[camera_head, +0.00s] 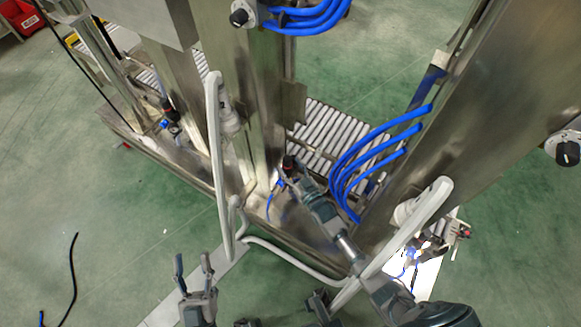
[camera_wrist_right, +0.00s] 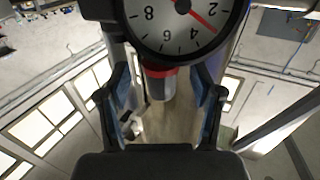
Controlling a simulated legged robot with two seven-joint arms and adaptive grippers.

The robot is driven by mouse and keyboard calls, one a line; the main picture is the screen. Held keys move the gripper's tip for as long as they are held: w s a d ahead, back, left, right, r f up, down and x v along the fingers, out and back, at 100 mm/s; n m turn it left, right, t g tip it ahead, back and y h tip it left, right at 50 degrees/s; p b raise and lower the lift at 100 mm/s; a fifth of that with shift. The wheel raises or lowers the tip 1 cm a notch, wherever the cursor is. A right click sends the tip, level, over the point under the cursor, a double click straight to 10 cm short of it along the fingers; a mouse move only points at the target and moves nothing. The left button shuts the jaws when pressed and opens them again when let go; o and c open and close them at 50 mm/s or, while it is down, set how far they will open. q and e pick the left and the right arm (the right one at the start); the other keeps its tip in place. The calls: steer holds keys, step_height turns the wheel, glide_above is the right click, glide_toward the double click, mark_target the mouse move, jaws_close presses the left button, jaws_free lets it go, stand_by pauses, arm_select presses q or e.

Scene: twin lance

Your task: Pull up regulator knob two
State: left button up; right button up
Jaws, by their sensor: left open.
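A regulator with a dark knob and a red ring (camera_head: 288,162) stands at the foot of the middle steel column in the head view. My right gripper (camera_head: 294,181) is right at it, its fingers small and partly hidden there. In the right wrist view the red-ringed grey regulator part (camera_wrist_right: 160,85) lies between my two right fingers, with a visible gap on each side. A round pressure gauge (camera_wrist_right: 184,22) covers the top of that view and hides what is behind it. My left gripper (camera_head: 195,277) is open and empty, low in the head view, away from the regulators.
Another regulator (camera_head: 166,106) stands to the left, and one (camera_head: 463,233) to the right. Blue hoses (camera_head: 362,155) hang just right of my right gripper. A roller conveyor (camera_head: 330,128) lies behind.

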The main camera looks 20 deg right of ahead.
steer(key=shift+f, duration=0.1)
steer(key=shift+s, duration=0.1)
steer(key=s+d, duration=0.2)
steer(key=s, duration=0.9)
steer(key=shift+s+d, duration=0.15)
steer(key=shift+s, duration=0.1)
